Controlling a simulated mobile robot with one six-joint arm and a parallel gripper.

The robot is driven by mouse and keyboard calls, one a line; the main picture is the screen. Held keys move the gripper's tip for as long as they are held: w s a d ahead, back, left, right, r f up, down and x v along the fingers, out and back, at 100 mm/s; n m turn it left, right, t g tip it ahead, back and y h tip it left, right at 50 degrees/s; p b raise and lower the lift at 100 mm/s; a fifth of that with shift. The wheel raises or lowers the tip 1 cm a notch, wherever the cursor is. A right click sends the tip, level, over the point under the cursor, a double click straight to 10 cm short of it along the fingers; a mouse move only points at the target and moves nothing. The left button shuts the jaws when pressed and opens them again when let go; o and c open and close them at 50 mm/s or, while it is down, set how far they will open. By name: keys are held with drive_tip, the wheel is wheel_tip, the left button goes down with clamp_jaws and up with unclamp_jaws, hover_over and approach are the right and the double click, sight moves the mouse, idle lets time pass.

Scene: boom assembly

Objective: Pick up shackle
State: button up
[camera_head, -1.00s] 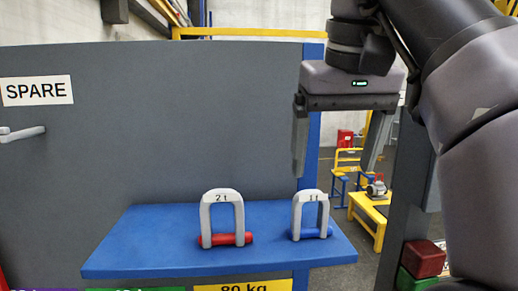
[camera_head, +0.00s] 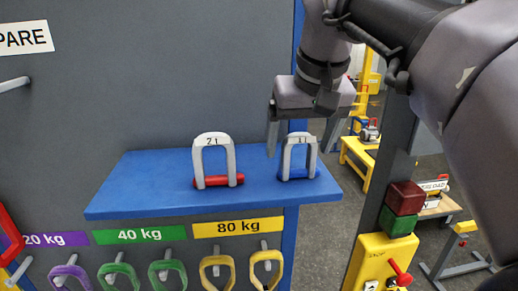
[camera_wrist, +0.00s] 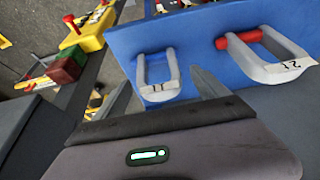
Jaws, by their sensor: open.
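Two grey shackles stand upright on a blue shelf (camera_head: 130,195). The one marked 2t (camera_head: 229,158) has a red pin. The smaller one, seemingly marked 1t (camera_head: 313,158), has a blue pin and stands to its right. My gripper (camera_head: 300,152) is open and empty, fingers pointing down around the smaller shackle's place in the picture; I cannot tell its depth from it. In the wrist view the smaller shackle (camera_wrist: 144,72) lies just beyond the gripper body, with one finger (camera_wrist: 208,84) between it and the 2t shackle (camera_wrist: 270,72).
A grey panel (camera_head: 90,110) rises behind the shelf. Below hang purple, green (camera_head: 120,275) and yellow slings on hooks. At right stand a post with red and green blocks (camera_head: 398,222) and a yellow control box (camera_head: 372,265). The shelf's left part is clear.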

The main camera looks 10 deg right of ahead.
drive_tip(key=shift+w+f, duration=1)
drive_tip(key=shift+f, duration=0.25)
drive_tip(key=shift+s+r, duration=0.1)
drive_tip(key=shift+s, duration=0.2)
drive_tip(key=shift+c, duration=1.1)
drive_tip(key=shift+s, duration=0.1)
drive_tip(key=c, duration=0.4)
clamp_jaws()
wheel_tip(320, 180, up, 10)
